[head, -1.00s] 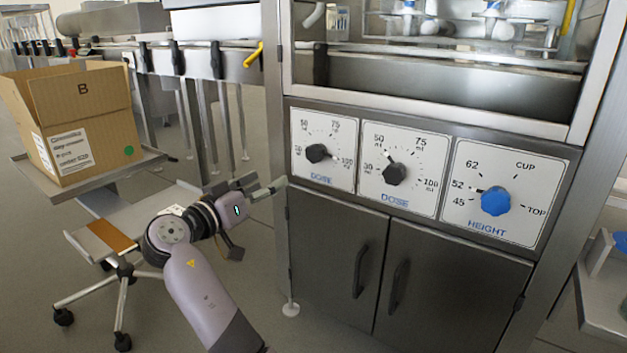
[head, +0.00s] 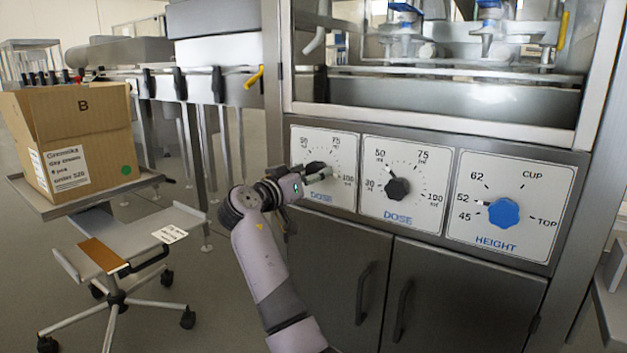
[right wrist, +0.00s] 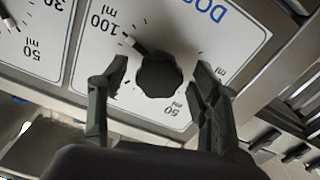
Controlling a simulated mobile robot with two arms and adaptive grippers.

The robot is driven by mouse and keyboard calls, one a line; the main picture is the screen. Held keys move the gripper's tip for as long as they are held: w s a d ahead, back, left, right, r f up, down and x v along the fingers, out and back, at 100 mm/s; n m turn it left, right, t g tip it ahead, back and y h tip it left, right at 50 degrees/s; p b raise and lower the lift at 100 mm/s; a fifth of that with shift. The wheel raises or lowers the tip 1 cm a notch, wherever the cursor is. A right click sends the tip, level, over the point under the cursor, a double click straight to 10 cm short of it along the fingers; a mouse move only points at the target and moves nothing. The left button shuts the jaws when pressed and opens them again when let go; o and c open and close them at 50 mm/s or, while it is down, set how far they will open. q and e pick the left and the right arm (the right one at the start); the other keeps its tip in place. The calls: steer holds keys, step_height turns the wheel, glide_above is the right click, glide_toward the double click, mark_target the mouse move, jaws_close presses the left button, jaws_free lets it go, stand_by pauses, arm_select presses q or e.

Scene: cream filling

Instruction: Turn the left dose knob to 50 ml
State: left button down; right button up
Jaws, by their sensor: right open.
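The left dose knob (head: 317,167) is black, on the left white dial plate (head: 325,142); my right gripper partly hides it in the head view. In the right wrist view the knob (right wrist: 160,75) shows whole and the dial is upside down. Its white pointer (right wrist: 128,40) is turned toward the 100 ml mark, away from the 50 ml mark. My right gripper (head: 314,175) is in front of the dial. In the right wrist view its open fingers (right wrist: 159,72) stand on either side of the knob, with visible gaps. My left gripper is not in view.
A second dose knob (head: 397,189) and a blue height knob (head: 504,213) sit to the right on the same panel. Dark cabinet doors (head: 335,265) are below. A cardboard box (head: 80,130) on a stand and a stool (head: 150,240) are at left.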

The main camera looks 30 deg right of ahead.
steer(key=shift+w+d, duration=0.2)
steer(key=shift+d, duration=0.35)
steer(key=shift+c, duration=0.6)
steer(key=c, duration=1.1)
